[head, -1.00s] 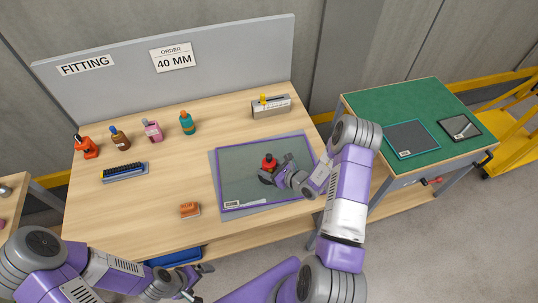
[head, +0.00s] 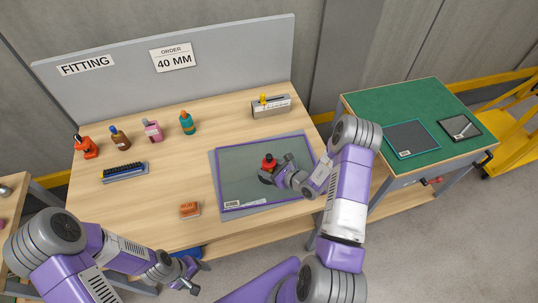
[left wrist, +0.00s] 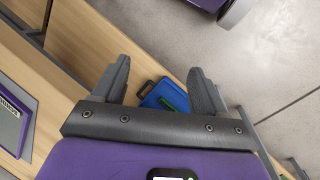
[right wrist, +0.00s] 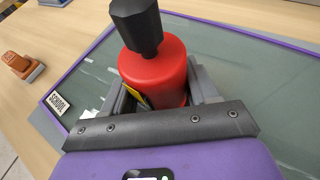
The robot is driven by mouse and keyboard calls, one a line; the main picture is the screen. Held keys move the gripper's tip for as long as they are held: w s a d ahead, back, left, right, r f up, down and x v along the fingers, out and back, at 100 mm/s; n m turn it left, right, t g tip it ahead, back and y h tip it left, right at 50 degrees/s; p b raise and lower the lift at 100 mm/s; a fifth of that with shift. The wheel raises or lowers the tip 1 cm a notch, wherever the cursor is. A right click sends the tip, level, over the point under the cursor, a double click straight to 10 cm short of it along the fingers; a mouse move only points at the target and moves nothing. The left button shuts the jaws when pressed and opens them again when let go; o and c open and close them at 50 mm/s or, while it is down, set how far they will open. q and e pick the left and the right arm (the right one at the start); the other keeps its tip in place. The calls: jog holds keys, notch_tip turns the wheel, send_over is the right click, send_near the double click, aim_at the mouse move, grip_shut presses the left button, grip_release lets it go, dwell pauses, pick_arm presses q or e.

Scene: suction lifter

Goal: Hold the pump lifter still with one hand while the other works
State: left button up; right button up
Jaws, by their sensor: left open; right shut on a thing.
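The red pump lifter (head: 269,162) with a black knob stands on a purple-framed glass panel (head: 235,180) on the wooden bench. My right gripper (head: 284,178) is shut on the lifter's red body. In the right wrist view the lifter (right wrist: 155,68) sits between the fingers of my right gripper (right wrist: 160,95), with a bit of yellow beside it. Its lower part is hidden by the gripper. My left gripper (head: 191,280) is open and empty in front of the bench's front edge. In the left wrist view the fingers of my left gripper (left wrist: 160,82) are wide apart with nothing between them.
Several bottles (head: 187,122) and a dark-topped strip (head: 124,172) stand on the bench. An orange-brown block (head: 189,209) lies left of the panel. A metal box with a yellow knob (head: 271,106) stands behind. A green-topped cart (head: 400,110) holds two panels at right. A blue case (left wrist: 165,97) is below.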

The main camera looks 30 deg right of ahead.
pick_arm(q)
jog(key=w+d+r+y, duration=0.1)
jog(key=w+r, duration=0.1)
jog(key=w, duration=0.1)
jog(key=w+d+r+n+y, duration=0.1)
jog(key=w+d+r, duration=0.1)
jog(key=w+r, duration=0.1)
jog(key=w+d+r+n+g+y, duration=0.1)
jog(key=w+r+y, duration=0.1)
jog(key=w+r, duration=0.1)
jog(key=shift+w+d+r, duration=0.1)
jog(key=shift+w+d, duration=0.05)
jog(key=shift+w, duration=0.3)
jog(key=shift+w+d+r, duration=0.1)
jog(key=shift+w, duration=0.35)
jog(key=w+d+r+n+t+h, duration=0.1)
jog(key=w+d+r+n, duration=0.2)
jog(key=d+n, duration=0.3)
jog(key=w+d+r+n+t+h, duration=0.1)
jog(key=w+d+r+n+t, duration=0.2)
jog(key=d, duration=0.6)
jog(key=n+t+h, duration=0.1)
jog(key=n+h, duration=0.3)
jog(key=n, duration=0.7)
send_near(269, 155)
jog(key=x, duration=1)
